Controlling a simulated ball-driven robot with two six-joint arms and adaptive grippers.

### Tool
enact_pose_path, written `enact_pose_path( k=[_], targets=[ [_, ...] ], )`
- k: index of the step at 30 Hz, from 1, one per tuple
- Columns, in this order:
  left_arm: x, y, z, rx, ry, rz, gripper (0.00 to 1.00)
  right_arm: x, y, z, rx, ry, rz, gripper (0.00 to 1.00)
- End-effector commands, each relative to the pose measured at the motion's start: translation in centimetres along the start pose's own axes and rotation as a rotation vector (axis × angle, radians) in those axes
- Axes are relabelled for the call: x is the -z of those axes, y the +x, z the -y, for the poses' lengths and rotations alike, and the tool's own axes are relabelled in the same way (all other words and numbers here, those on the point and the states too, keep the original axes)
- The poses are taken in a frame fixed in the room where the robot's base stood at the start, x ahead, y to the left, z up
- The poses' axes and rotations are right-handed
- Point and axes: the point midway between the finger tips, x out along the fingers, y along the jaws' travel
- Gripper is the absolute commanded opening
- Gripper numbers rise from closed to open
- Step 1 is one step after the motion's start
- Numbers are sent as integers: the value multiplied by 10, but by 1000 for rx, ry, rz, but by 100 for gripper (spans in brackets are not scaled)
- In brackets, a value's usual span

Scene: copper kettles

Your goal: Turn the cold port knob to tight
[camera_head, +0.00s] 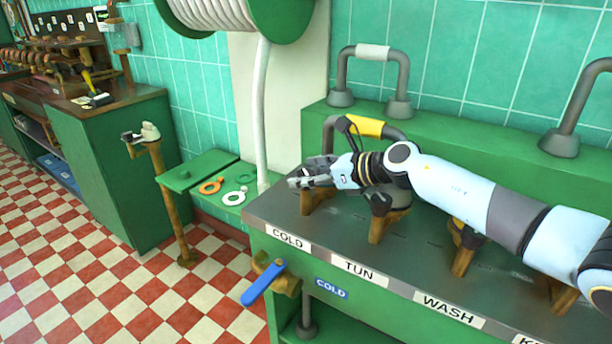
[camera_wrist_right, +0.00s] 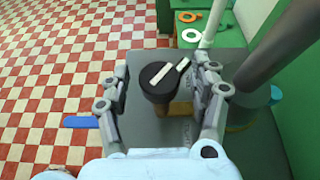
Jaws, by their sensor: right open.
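The cold port knob (camera_wrist_right: 158,86) is round and black, seen from above in the right wrist view. A white bar crosses its top, slanting up to the right; a second short white bar (camera_wrist_right: 183,64) sits by its upper right edge. My right gripper (camera_wrist_right: 160,67) is open, with one finger on each side of the knob; I cannot tell whether either touches it. In the head view my right gripper (camera_head: 308,173) hides most of the knob, above the COLD label (camera_head: 288,238) at the left end of the grey panel. My left gripper is out of view.
A blue lever valve (camera_head: 264,283) projects from the panel's front below the knob. More ports with wooden supports (camera_head: 463,260) line the panel to the right. A pipe handle with a yellow grip (camera_head: 362,126) rises close behind my gripper. Rings (camera_head: 233,198) lie on a green ledge at left.

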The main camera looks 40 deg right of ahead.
Motion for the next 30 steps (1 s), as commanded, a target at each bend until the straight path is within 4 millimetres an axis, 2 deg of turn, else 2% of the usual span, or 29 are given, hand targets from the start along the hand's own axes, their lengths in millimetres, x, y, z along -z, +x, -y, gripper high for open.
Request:
enact_pose_path(
  k=[4,11,23,30],
  targets=[
    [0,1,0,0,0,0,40,0,7,0,-1,1,0,62],
    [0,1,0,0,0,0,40,0,7,0,-1,1,0,62],
    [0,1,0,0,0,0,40,0,7,-1,-2,2,0,10],
    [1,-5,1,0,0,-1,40,-2,7,-1,12,11,1,8]
  ],
)
